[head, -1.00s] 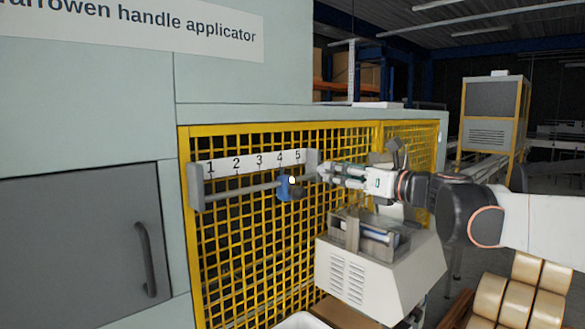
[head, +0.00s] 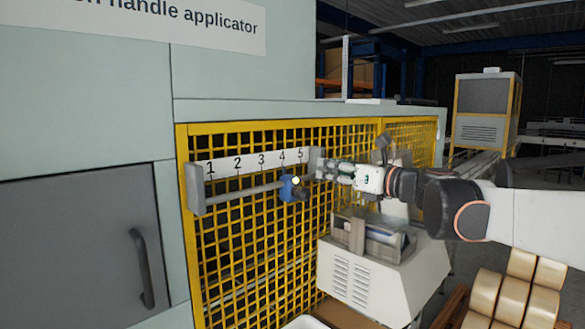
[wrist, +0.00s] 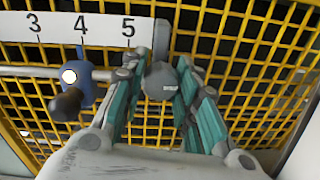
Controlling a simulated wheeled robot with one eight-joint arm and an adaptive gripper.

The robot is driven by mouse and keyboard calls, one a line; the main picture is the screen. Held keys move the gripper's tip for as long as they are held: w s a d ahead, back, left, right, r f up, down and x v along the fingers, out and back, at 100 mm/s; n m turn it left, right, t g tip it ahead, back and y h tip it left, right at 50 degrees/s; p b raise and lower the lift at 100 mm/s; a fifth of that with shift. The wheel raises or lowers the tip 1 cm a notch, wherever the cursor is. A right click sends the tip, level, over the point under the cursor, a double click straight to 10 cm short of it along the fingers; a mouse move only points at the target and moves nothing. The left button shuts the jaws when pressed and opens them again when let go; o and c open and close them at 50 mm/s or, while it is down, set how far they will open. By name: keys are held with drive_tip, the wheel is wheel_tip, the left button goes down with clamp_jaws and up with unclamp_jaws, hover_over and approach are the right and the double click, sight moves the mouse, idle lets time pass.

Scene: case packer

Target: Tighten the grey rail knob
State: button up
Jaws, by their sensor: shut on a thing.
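The grey rail knob (wrist: 160,82) sits at the right end of the rail, just past the 5 mark. My gripper (wrist: 162,76) has its two teal-padded fingers on either side of the knob, shut on it. In the head view my gripper (head: 319,169) reaches in from the right to the rail's end bracket, and its fingers hide the knob there. A blue slider (head: 287,190) with a dark handle is on the rail (head: 240,192) near mark 4. The slider also shows in the wrist view (wrist: 83,80), left of my fingers and apart from them.
A white scale plate (head: 222,168) numbered 1 to 5 runs above the rail. Yellow mesh guarding (head: 250,260) stands close behind. A pale machine housing (head: 350,285) stands below my arm. Tan rolls (head: 500,300) are at lower right. A grey door (head: 70,250) is at left.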

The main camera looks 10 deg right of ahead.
drive_tip(key=n+b, duration=0.1)
drive_tip(key=n, duration=0.1)
drive_tip(key=shift+n, duration=0.3)
drive_tip(key=shift+s+n, duration=0.15)
drive_tip(key=shift+n, duration=0.75)
drive_tip(key=shift+r, duration=0.1)
drive_tip(key=o, duration=1.1)
wheel_tip(320, 180, up, 10)
drive_tip(key=shift+f, duration=0.1)
